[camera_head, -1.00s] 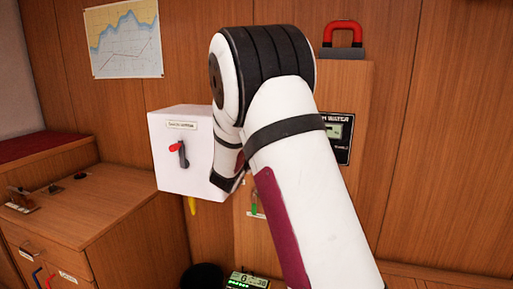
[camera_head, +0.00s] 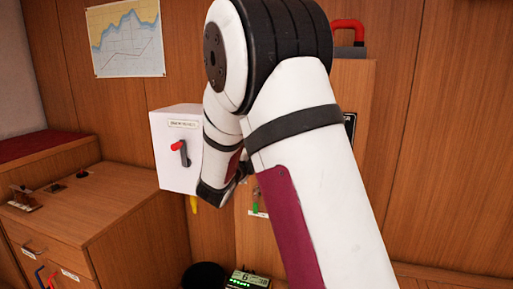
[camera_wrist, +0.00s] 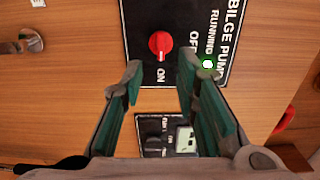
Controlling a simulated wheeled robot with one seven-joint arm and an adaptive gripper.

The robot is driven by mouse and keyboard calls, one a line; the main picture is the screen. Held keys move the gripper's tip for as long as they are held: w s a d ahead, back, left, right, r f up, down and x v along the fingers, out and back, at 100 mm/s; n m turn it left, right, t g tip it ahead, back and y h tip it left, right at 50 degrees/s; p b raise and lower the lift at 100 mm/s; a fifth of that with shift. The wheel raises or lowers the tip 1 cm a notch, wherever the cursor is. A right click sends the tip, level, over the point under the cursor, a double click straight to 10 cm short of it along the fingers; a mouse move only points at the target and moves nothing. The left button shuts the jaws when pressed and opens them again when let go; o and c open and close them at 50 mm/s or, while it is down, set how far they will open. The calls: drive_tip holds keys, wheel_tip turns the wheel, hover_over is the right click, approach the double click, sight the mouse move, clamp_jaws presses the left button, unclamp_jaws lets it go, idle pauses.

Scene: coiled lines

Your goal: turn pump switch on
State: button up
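In the wrist view, a black bilge pump panel (camera_wrist: 135,20) is on the wooden wall. Its red rotary switch (camera_wrist: 160,46) sits between the spread fingers, just beyond their tips. ON is printed below the switch and OFF to its right; I cannot read its pointer surely. A pale light with a green rim (camera_wrist: 208,65) is beside the word RUNNING, close to the right finger. My gripper (camera_wrist: 160,68) is open and empty, with no clear contact with the switch. In the head view my arm hides the pump panel and most of the gripper.
A second dark panel (camera_wrist: 148,125) with a knob and display shows between the fingers. In the head view, a white box (camera_head: 175,175) with a red-handled lever (camera_head: 179,147) stands left of my arm. A wooden cabinet (camera_head: 110,220) is at lower left. A lit green display (camera_head: 246,280) is below.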

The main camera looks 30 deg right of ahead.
drive_tip(key=shift+v, duration=2.65)
